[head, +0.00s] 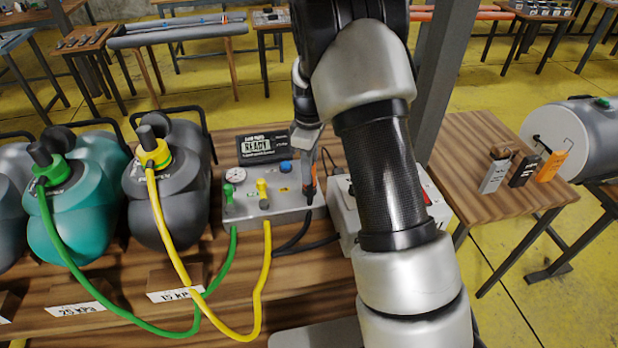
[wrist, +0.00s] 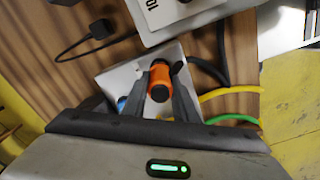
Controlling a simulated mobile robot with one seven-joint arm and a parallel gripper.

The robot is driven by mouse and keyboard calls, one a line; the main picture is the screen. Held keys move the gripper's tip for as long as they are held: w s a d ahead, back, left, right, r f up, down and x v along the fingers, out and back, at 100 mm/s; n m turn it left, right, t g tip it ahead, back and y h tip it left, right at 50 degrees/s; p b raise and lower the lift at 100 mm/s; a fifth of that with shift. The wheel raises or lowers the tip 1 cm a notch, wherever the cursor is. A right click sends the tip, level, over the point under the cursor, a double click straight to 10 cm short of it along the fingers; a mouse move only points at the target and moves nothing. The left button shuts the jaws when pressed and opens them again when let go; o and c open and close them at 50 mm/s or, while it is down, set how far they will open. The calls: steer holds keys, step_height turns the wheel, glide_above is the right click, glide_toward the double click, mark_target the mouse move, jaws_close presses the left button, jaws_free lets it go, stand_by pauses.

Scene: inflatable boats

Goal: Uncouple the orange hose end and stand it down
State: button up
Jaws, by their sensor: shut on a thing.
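My gripper (head: 309,178) is at the right end of the grey manifold box (head: 262,211), shut on the orange hose end. The wrist view shows the orange hose end (wrist: 158,77) upright between the two dark fingers (wrist: 160,85). In the head view only a sliver of it shows between the fingers. It is over the box's right port; I cannot tell whether it is seated or just clear.
A gauge (head: 235,174) and a "READY" sign (head: 262,147) are by the box. A white unit (head: 345,215) stands close to its right, partly behind my arm. Teal (head: 75,215) and dark grey (head: 165,205) inflated bodies stand left. Green and yellow hoses loop in front.

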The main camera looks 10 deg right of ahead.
steer(key=shift+r, duration=0.1)
stand_by(0.4)
steer(key=shift+r+p, duration=0.85)
steer(key=shift+r, duration=0.5)
steer(key=shift+f, duration=0.1)
steer(key=shift+s, duration=0.2)
steer(key=s+b, duration=0.7)
steer(key=s, duration=1)
steer(key=f, duration=0.3)
steer(key=s+f+b, duration=0.1)
steer(key=f, duration=0.7)
steer(key=shift+s, duration=0.3)
